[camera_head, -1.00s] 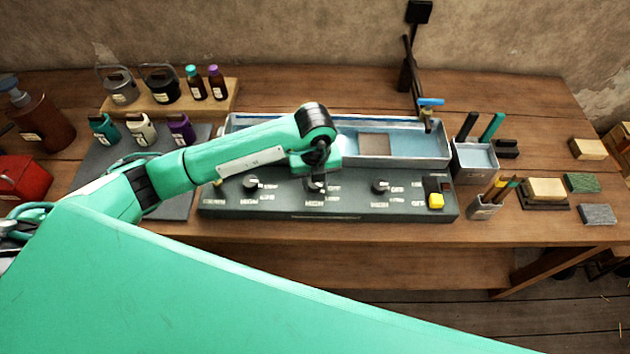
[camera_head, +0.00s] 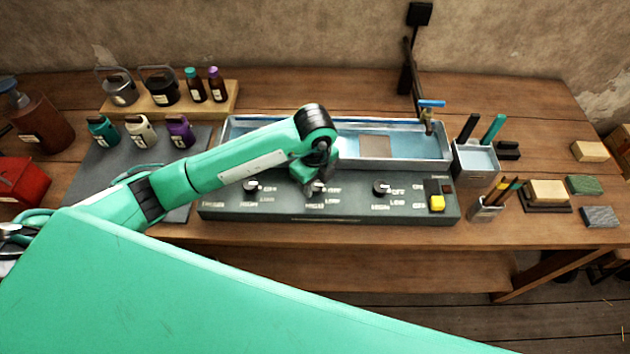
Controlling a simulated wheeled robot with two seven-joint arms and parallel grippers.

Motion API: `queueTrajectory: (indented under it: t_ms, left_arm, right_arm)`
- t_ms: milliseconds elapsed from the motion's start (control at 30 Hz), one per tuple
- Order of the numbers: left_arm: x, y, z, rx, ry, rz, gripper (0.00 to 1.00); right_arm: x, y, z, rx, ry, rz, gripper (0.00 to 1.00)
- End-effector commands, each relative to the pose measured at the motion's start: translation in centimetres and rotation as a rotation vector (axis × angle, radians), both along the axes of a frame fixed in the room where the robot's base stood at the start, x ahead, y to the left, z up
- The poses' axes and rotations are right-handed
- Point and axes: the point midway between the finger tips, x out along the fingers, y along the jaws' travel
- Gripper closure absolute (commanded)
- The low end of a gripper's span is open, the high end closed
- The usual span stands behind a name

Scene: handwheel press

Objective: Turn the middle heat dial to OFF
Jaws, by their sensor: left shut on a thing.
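The dark control panel (camera_head: 350,207) lies along the front of the metal water tray and carries three dials. The middle heat dial (camera_head: 317,189) is mostly covered by my left gripper (camera_head: 317,180), which points down over it and is shut on it. My wrist hides the dial's pointer, so its setting cannot be read. The left dial (camera_head: 252,186) and the right dial (camera_head: 381,188) show uncovered on either side, with printed labels around them. My right gripper is not in view.
The metal tray (camera_head: 435,150) of water stands behind the panel. A tool holder (camera_head: 475,163) and a pen cup (camera_head: 486,207) stand to the right. Small bottles (camera_head: 140,131) stand at the left.

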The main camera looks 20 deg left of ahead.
Motion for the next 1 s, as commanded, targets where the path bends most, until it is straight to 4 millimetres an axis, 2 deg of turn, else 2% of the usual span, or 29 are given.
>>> queueTrajectory:
  t_ms: [367, 400, 500, 833, 1000]
  left_arm:
    - [0.1, 0.0, 0.2, -0.001, -0.004, 0.007, 0.89]
    - [0.1, 0.0, 0.2, -0.001, -0.004, 0.007, 0.65]
    - [0.1, 0.0, 0.1, -0.001, -0.003, 0.007, 0.45]
    - [0.1, 0.0, 0.2, -0.001, -0.002, 0.005, 0.45]
    - [0.1, 0.0, 2.0, -0.001, -0.005, 0.005, 0.45]
  right_arm:
    - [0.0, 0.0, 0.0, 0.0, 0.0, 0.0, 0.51]
    - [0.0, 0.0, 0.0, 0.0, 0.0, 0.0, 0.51]
    - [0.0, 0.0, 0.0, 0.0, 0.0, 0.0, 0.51]
    - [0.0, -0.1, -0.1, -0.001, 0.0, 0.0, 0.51]
    - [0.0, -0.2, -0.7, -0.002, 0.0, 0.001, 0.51]
